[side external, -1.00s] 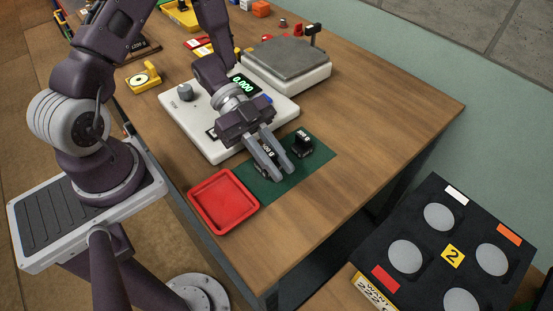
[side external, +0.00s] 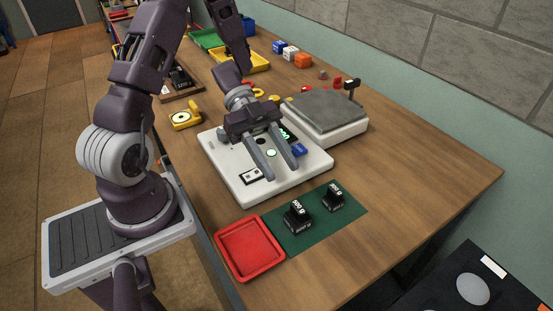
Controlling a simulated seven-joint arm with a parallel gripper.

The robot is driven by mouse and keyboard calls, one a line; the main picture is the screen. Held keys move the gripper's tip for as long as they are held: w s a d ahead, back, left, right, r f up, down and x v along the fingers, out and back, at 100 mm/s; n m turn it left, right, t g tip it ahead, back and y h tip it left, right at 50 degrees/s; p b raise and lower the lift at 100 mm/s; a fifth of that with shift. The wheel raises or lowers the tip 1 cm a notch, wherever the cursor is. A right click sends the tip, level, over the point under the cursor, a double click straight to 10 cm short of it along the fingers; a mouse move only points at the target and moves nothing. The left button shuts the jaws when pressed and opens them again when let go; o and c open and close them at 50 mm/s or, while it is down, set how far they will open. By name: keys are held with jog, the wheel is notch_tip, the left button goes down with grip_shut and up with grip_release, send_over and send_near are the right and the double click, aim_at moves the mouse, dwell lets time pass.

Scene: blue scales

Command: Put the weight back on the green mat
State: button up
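Two black weights stand on the green mat (side external: 317,232). The left weight (side external: 297,218) has white lettering that seems to read 500 g, and the smaller right weight (side external: 333,197) has a label too small to read surely. Both stand upright and apart from each other. My gripper (side external: 283,177) is open and empty, with its fingers spread above the white scale, behind the mat and clear of both weights.
The white scale (side external: 226,171) with a lit display lies behind the mat. A red tray (side external: 248,249) sits at the mat's left. A grey-topped scale (side external: 326,110) stands behind right. A yellow object (side external: 186,119) lies at left. The table's right side is clear.

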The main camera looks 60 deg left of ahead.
jog(key=w+a+r+n+t+y, duration=0.25)
jog(key=w+t+y, duration=0.3)
jog(key=w, duration=0.45)
jog(key=w+a+r+n+t+y, duration=0.4)
jog(key=a+r+n+t+y, duration=0.15)
jog(key=r+y, duration=0.35)
jog(key=s+r+n+g+y, duration=0.1)
jog(key=s+r+n, duration=0.1)
jog(key=s+n, duration=0.3)
jog(key=s+r+n+g+y, duration=0.1)
jog(key=s+r+n+y, duration=0.15)
jog(key=s, duration=0.55)
jog(key=s+d+f+n+g+h, duration=0.1)
jog(key=s+d+h, duration=0.1)
jog(key=s, duration=0.4)
jog(key=s+d+n+g+h, duration=0.1)
jog(key=s+d+g+h, duration=0.1)
jog(key=s+d, duration=0.3)
jog(key=shift+s+d+f, duration=0.3)
jog(key=shift+s+f, duration=0.1)
jog(key=shift+s, duration=0.05)
jog(key=shift+n, duration=0.25)
